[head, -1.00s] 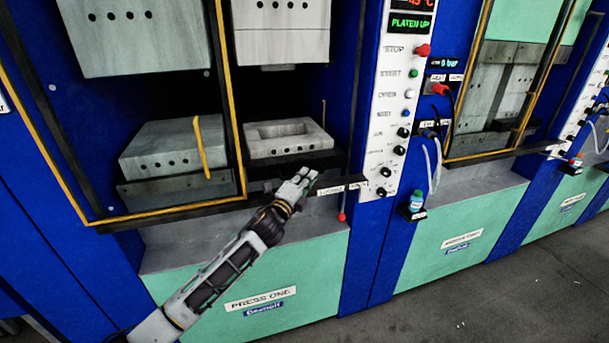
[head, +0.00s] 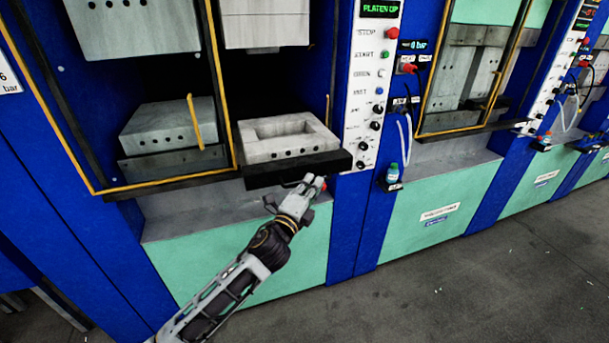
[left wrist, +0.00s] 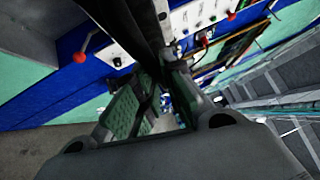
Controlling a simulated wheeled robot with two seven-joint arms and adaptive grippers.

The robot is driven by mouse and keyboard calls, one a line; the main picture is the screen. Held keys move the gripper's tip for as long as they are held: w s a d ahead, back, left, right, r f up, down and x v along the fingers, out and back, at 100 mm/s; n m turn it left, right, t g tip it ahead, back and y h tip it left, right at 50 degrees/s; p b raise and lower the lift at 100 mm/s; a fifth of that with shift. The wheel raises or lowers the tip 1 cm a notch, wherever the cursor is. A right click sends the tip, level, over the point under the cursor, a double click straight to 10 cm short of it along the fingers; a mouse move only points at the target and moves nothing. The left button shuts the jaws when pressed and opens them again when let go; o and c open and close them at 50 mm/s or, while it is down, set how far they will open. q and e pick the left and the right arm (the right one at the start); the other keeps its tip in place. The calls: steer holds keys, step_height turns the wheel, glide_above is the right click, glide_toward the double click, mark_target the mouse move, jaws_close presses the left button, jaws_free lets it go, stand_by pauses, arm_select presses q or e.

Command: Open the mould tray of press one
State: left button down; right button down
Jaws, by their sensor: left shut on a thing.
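Press one's dark mould tray (head: 262,178) carries a grey block with a square recess (head: 248,148). It juts forward out of the press opening, over the grey ledge. My left gripper (head: 308,187) is at the tray's front edge, shut on the handle there; the fingers hide most of the handle. In the left wrist view my left gripper's fingers (left wrist: 150,110) close around a dark part, and the dark tray edge (left wrist: 140,30) runs above them. My right gripper is not in view.
A yellow-framed guard door (head: 222,75) stands left of the tray. The control panel (head: 366,100) with its knobs stands close on the right. A small bottle (head: 393,173) sits on a bracket beyond it. The floor in front is clear.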

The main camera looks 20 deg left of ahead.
arm_select(q)
steer(key=s+d, duration=0.2)
steer(key=s, duration=0.1)
steer(key=s+d, duration=0.1)
steer(key=shift+s+r, duration=0.15)
steer(key=shift+r, duration=0.2)
steer(key=c, duration=1.7)
jaws_free()
steer(key=shift+c, duration=0.2)
steer(key=shift+o, duration=1.1)
steer(key=shift+d, duration=0.15)
steer(key=shift+f, duration=0.15)
steer(key=shift+f, duration=0.1)
steer(key=shift+s, duration=0.1)
